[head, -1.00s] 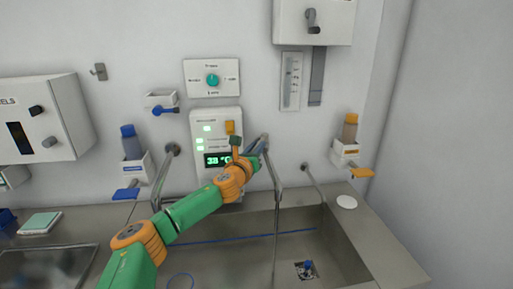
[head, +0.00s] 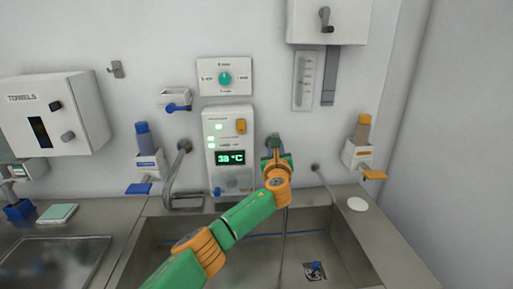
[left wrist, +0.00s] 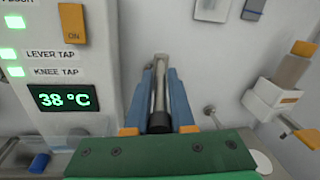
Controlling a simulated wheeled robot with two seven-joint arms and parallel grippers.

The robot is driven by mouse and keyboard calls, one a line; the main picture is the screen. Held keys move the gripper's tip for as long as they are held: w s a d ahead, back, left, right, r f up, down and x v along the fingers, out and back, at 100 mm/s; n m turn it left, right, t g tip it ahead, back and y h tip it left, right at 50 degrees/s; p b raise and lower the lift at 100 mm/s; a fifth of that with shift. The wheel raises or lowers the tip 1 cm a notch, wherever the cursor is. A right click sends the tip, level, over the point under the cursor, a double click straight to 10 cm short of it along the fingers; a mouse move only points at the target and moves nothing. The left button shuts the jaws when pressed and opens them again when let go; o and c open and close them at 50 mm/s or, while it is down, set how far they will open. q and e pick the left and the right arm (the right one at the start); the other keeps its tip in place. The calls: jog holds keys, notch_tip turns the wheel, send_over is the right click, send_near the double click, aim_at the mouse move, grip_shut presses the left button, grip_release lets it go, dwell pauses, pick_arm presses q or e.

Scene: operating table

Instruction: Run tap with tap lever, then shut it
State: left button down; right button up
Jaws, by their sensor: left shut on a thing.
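The tap lever (left wrist: 159,95), a grey metal bar with a dark end, lies between the blue fingers of my left gripper (left wrist: 160,100) in the left wrist view. The gripper is shut on it. In the head view my left gripper (head: 274,145) is at the wall tap, right of the control panel (head: 207,170), and hides most of the lever and tap. A thin line (head: 282,240) runs down into the sink below; I cannot tell for sure that it is water. My right gripper is not in view.
The steel sink (head: 350,255) lies below, with a drain (head: 314,270) at its right. A curved spout (head: 171,180) stands left of the panel. A blue dispenser (head: 148,160) and an orange dispenser (head: 358,150) flank the tap. The panel display (left wrist: 65,99) reads 38 °C.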

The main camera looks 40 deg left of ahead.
pick_arm(q)
jog(key=shift+w+d+n, duration=0.15)
jog(key=shift+d+n, duration=0.05)
jog(key=shift+n, duration=0.1)
jog(key=c, duration=0.9)
grip_release()
jog(key=shift+d, duration=0.1)
jog(key=shift+b+v, duration=0.55)
jog(key=shift+v, duration=3)
jog(key=shift+w+r, duration=0.1)
